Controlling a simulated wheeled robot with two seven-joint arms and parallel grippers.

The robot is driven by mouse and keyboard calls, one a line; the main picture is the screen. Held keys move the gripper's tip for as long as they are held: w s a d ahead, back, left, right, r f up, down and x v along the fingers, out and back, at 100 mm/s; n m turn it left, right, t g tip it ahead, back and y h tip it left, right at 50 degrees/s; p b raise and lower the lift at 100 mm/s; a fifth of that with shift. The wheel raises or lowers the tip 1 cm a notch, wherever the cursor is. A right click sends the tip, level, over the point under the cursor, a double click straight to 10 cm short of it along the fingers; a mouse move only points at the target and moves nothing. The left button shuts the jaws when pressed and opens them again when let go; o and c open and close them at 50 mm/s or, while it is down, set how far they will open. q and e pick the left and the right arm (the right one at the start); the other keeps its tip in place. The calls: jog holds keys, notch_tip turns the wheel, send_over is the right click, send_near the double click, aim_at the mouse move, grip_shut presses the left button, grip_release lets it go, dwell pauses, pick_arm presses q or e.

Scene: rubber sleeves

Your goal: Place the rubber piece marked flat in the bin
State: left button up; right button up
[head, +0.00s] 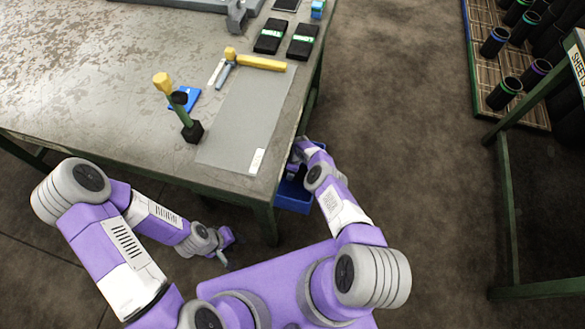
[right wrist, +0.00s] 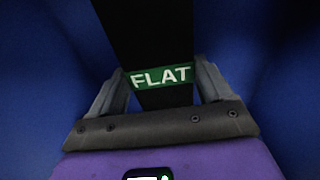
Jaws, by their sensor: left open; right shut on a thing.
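The rubber piece marked FLAT (right wrist: 160,76) is a black strip with a green label in the right wrist view. My right gripper (right wrist: 163,92) is shut on it, a finger on each side of the label. Blue walls of the bin (right wrist: 40,70) surround the piece and gripper. In the head view the blue bin (head: 293,199) is beside the table's right edge, partly hidden by my right arm and the table. The piece is hidden there. My left gripper (head: 226,250) is open and empty in front of the table. Whether the piece touches the bin floor cannot be told.
Two black pieces with green labels (head: 271,36) (head: 302,40) lie at the back right. A green-legged stand (head: 508,200) is at right; floor between is clear.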

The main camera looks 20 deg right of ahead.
jog(key=shift+f, duration=0.15)
jog(key=o, duration=1.3)
jog(key=shift+r, duration=0.25)
jog(key=shift+r, duration=0.35)
jog(key=shift+s+d+r+p, duration=0.2)
jog(key=shift+r+p, duration=1.3)
jog(key=shift+r, duration=0.5)
jog(key=shift+s+d+r+p, duration=0.2)
jog(key=shift+r+p, duration=1.3)
jog(key=shift+r, duration=0.5)
jog(key=shift+s+d+r+p, duration=0.1)
jog(key=shift+d+r+p, duration=0.1)
jog(key=shift+r+p, duration=1.55)
jog(key=shift+r+b, duration=0.15)
jog(key=shift+b, duration=0.15)
